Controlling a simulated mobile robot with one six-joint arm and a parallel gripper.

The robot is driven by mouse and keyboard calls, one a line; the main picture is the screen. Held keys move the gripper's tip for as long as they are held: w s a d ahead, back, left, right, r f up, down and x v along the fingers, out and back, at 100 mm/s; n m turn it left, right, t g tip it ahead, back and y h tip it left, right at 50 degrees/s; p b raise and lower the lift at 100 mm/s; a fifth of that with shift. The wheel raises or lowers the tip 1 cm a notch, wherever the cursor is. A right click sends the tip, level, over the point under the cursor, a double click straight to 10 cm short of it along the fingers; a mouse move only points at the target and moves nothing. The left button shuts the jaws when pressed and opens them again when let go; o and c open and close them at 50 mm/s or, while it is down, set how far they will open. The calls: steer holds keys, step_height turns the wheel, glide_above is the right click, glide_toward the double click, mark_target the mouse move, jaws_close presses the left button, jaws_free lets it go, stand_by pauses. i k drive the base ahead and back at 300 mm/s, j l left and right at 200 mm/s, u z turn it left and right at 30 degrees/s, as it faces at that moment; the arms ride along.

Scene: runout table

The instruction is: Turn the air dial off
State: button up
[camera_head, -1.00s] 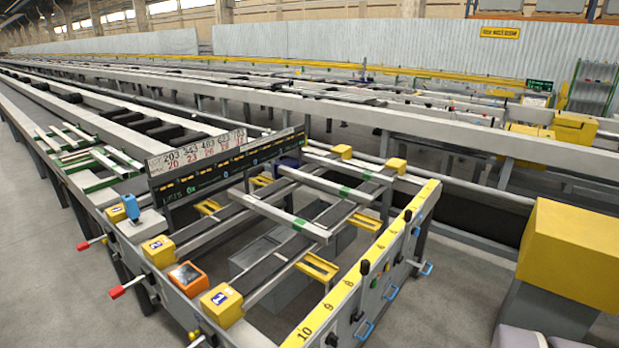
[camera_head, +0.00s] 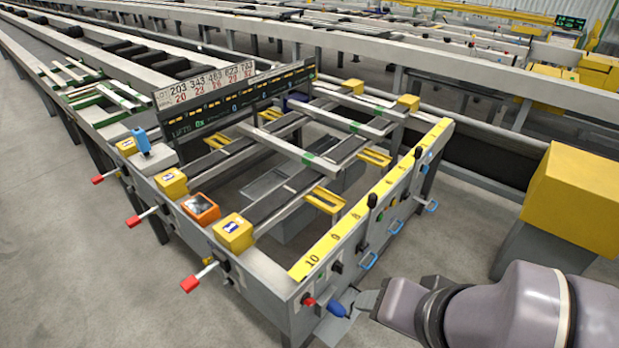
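The runout table's front panel (camera_head: 322,284) carries several small controls below the yellow numbered strip. A red knob (camera_head: 309,301) is near its left corner, with a blue part (camera_head: 337,309) just right of it. A black knob (camera_head: 336,266) is higher up. I cannot read any label, so I cannot tell which is the air dial or how it is set. My gripper (camera_head: 350,314) is low in front of the panel's left end, beside or around the blue part. The fingers are small and partly hidden; contact and opening are unclear.
Blue handles (camera_head: 368,261) and black-knobbed levers stick out along the panel to the right. Red-tipped levers (camera_head: 190,284) project from the left side. A large yellow box (camera_head: 577,200) stands at the right. The floor at the left (camera_head: 60,240) is clear.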

mark_target(424, 168)
steer(key=i+l, duration=0.4)
steer(key=l, duration=0.15)
steer(key=i+l, duration=0.75)
steer(key=l, duration=0.3)
steer(key=i+l, duration=0.4)
steer(key=l, duration=0.15)
steer(key=i+l, duration=0.4)
steer(key=l, duration=0.15)
